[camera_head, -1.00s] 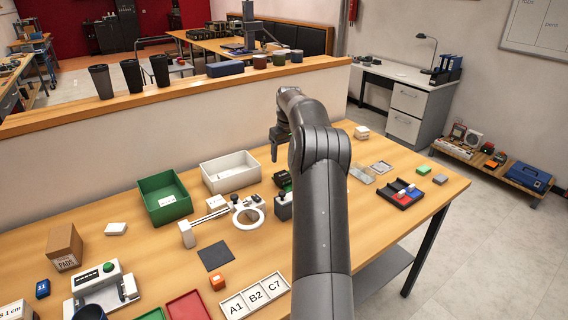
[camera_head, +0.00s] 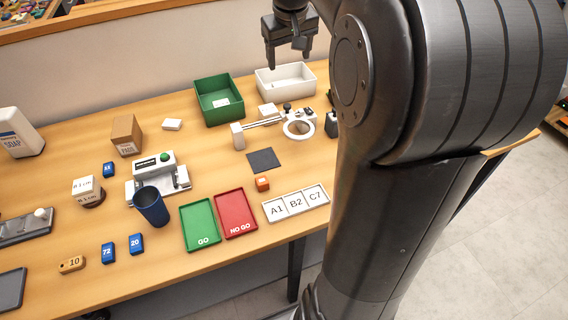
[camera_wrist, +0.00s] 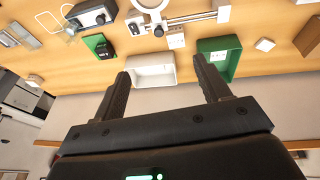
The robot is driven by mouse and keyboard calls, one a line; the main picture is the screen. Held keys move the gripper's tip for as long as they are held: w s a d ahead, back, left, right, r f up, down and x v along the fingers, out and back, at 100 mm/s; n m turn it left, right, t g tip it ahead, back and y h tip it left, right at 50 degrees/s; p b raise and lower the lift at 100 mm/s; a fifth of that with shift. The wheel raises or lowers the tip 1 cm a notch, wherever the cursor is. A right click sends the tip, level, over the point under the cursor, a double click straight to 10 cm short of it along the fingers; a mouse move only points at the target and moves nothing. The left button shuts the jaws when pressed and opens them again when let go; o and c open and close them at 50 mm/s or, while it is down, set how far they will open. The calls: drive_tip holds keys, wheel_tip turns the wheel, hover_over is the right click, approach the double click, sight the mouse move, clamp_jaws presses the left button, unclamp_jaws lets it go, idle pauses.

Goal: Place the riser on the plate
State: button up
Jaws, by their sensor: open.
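A pale block with a centimetre label (camera_head: 85,186) stands at the left of the table, at a dark round base; it looks like the riser, though its exact marking is hard to read. A flat dark square plate (camera_head: 263,159) lies bare near the middle, in front of the magnifier; I cannot tell for sure that it is the task's plate. My gripper (camera_head: 290,58) is open and empty, high above the back of the table near the white bin (camera_head: 285,80). The wrist view shows its spread fingers (camera_wrist: 160,70) with nothing between them. The labelled block does not show there.
A green bin (camera_head: 220,101) stands beside the white bin. My arm hides the table's right side.

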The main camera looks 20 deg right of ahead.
drive_tip(key=s+a+f, duration=0.2)
drive_tip(key=s+a, duration=0.2)
drive_tip(key=s, duration=0.4)
drive_tip(key=s+a+f+t, duration=0.1)
drive_tip(key=s+a+f, duration=0.1)
drive_tip(key=s, duration=0.7)
drive_tip(key=s+a+f+t+y, duration=0.1)
drive_tip(key=s+a+f, duration=0.2)
drive_tip(key=s+a, duration=0.2)
drive_tip(key=s, duration=0.3)
drive_tip(key=shift+s+a, duration=0.2)
drive_tip(key=shift+a, duration=0.15)
